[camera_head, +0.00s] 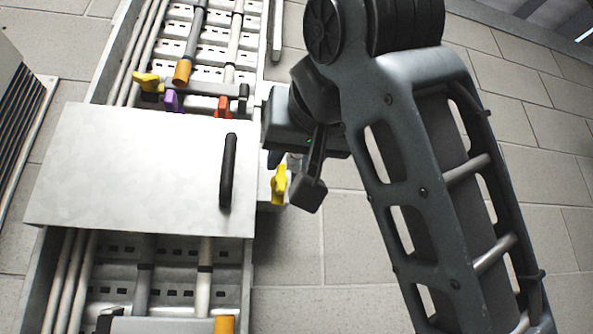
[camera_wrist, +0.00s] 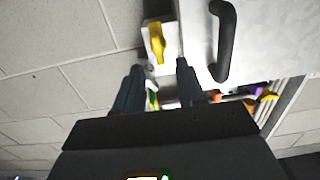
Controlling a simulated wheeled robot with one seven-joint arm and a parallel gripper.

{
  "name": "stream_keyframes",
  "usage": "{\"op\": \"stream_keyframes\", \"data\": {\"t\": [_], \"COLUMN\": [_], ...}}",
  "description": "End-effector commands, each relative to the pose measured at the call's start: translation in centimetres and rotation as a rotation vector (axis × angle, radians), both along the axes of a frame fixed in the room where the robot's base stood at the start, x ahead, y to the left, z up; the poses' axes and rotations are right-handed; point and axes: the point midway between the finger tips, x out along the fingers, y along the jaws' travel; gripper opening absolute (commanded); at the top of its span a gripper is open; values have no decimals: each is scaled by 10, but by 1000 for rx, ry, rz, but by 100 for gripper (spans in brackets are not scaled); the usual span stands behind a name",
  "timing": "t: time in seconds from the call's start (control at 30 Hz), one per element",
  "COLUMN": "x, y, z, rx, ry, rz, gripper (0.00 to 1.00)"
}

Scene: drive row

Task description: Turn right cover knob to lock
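The right cover knob (camera_head: 279,185) is yellow and sits on a light plate just right of the white cover panel (camera_head: 120,165). Its grip runs roughly upright in the head view. In the wrist view the yellow knob (camera_wrist: 156,42) lies just beyond the fingertips, roughly in line with the gap between them. My gripper (camera_head: 291,175) is beside the knob in the head view. In the wrist view my gripper (camera_wrist: 158,72) has its two dark fingers apart with nothing held. I cannot tell whether a finger touches the knob.
A black handle (camera_head: 228,170) stands out from the cover close to the knob. Another yellow knob (camera_head: 148,82), a purple knob (camera_head: 173,101) and a red knob (camera_head: 222,106) sit above the cover. Pipes run up the open tray. Tiled floor (camera_head: 330,235) lies to the right.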

Motion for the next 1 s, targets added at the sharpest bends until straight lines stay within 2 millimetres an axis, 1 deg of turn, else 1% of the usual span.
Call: {"op": "stream_keyframes", "data": {"t": [0.03,0.17,0.27,0.5,0.63,0.8,1.0], "x": [-4,-5,4,40,56,67,68], "y": [0,1,3,13,18,20,21], "z": [7,13,14,14,14,13,13], "rx": [-3,-7,-7,-7,-7,-6,-5], "ry": [-6,-5,-4,-3,-5,-6,-8], "rz": [-4,-12,-13,-13,-13,-12,-11], "gripper": [39,39,39,39,39,39,39]}}
